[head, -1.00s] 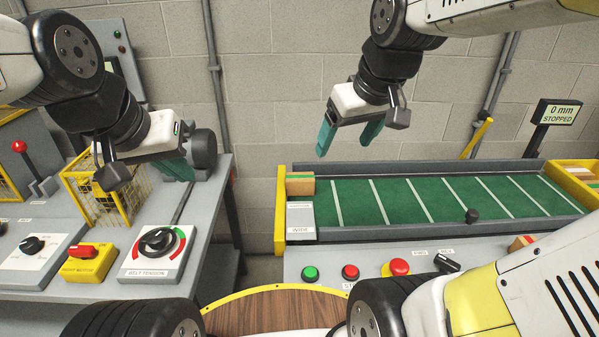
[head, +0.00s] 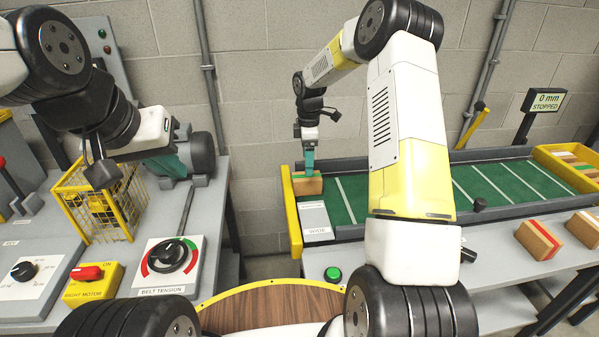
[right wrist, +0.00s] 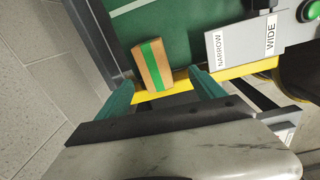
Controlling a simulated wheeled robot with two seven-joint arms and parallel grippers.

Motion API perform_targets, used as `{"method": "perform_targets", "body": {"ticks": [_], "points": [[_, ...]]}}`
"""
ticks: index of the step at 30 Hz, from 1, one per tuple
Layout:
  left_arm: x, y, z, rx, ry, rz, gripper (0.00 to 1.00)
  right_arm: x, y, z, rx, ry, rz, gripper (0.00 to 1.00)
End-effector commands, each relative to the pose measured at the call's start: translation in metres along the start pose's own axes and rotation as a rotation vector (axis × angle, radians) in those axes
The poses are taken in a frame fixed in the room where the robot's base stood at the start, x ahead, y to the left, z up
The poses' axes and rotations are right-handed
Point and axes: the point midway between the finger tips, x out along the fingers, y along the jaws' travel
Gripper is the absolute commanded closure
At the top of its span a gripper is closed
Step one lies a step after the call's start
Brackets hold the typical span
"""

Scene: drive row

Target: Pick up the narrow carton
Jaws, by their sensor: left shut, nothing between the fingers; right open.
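A small brown carton with a green band (head: 307,185) sits at the left end of the green belt, and it also shows in the right wrist view (right wrist: 145,68). No label on it tells whether it is the narrow carton. My right gripper (head: 309,160) points down just above and behind it. In the right wrist view the right gripper (right wrist: 160,90) is open, its teal fingers to either side of the carton's near end, with nothing held. My left gripper (head: 172,165) is shut and empty above the left bench, far from the carton.
A plate reading NARROW and WIDE (right wrist: 243,42) lies beside the belt end. A yellow end wall (head: 291,212) borders the belt (head: 345,200). A red-banded carton (head: 538,239) stands on the grey ledge. My right arm hides part of the belt. The display (head: 544,101) reads 0 mm, STOPPED.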

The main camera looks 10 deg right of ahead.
Motion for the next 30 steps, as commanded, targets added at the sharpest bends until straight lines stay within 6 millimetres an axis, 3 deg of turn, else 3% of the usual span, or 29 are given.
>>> {"method": "perform_targets", "body": {"ticks": [3, 17, 24, 30], "points": [[0.0, 0.0, 0.0, 0.0, 0.0, 0.0, 1.0, 0.024, 0.007, -0.002, -0.053, 0.002, -0.022, 0.22], [0.0, 0.0, 0.0, 0.0, 0.0, 0.0, 1.0, 0.07, 0.01, -0.002, -0.08, 0.001, -0.033, 0.22], [0.0, 0.0, 0.0, 0.0, 0.0, 0.0, 1.0, 0.105, 0.013, -0.002, -0.079, 0.001, -0.032, 0.22], [0.0, 0.0, 0.0, 0.0, 0.0, 0.0, 1.0, 0.112, 0.013, -0.002, -0.079, 0.001, -0.03, 0.22]]}}
